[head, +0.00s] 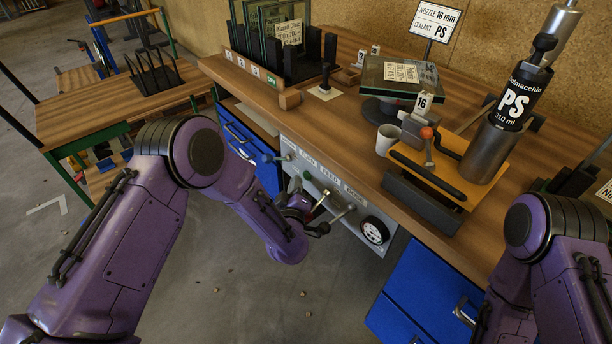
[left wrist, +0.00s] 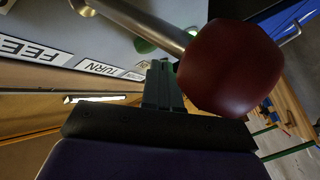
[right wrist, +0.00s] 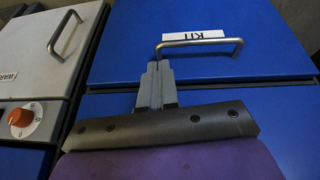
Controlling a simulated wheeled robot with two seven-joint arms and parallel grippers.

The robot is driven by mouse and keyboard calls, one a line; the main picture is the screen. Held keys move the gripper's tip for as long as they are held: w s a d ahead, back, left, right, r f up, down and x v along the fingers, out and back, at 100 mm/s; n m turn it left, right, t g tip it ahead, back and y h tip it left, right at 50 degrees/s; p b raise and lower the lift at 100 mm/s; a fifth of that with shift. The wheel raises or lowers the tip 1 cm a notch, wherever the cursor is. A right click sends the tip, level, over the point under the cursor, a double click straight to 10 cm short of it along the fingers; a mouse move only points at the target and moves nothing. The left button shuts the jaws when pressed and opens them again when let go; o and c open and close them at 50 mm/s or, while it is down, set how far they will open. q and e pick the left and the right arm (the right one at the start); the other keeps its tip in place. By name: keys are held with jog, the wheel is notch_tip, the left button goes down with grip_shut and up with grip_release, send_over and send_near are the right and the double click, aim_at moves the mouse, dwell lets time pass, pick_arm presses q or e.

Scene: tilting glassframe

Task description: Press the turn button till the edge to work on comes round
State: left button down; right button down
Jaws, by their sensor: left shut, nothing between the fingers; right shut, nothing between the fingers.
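The control panel (head: 335,198) on the bench front carries labels including TURN and FEED. A green button (left wrist: 143,45) shows on the panel in the left wrist view, partly hidden by a metal lever. The TURN label (left wrist: 98,67) is beside it. My left gripper (left wrist: 160,68) is shut and empty, pointing at the panel near the button; contact cannot be told. A dark red ball knob (left wrist: 232,66) on the lever is close beside its fingers. The glass pane (head: 398,74) lies on a dark round stand on the bench. My right gripper (right wrist: 157,70) is shut and empty before a blue drawer.
The blue drawer (right wrist: 205,72) has a metal handle and a KIT label. A dial (head: 374,231) is at the panel's right end.

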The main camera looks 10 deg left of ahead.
pick_arm(q)
jog(key=s+a, duration=0.1)
jog(key=s, duration=0.1)
jog(key=s+a+p, duration=0.1)
jog(key=s+a, duration=0.1)
dwell(0.5)
dwell(0.6)
jog(key=s+a+f+m+g, duration=0.45)
jog(key=s+f+g, duration=0.25)
jog(key=s+f, duration=0.7)
jog(key=s+a+f+g, duration=0.1)
jog(key=s+a+g, duration=0.2)
jog(key=s, duration=0.7)
jog(key=s+a+f+g+y, duration=0.1)
jog(key=s+a+g, duration=0.2)
jog(key=s, duration=0.7)
jog(key=shift+s+a+f+g, duration=0.35)
jog(key=shift+a+g, duration=0.05)
jog(key=shift+a, duration=0.75)
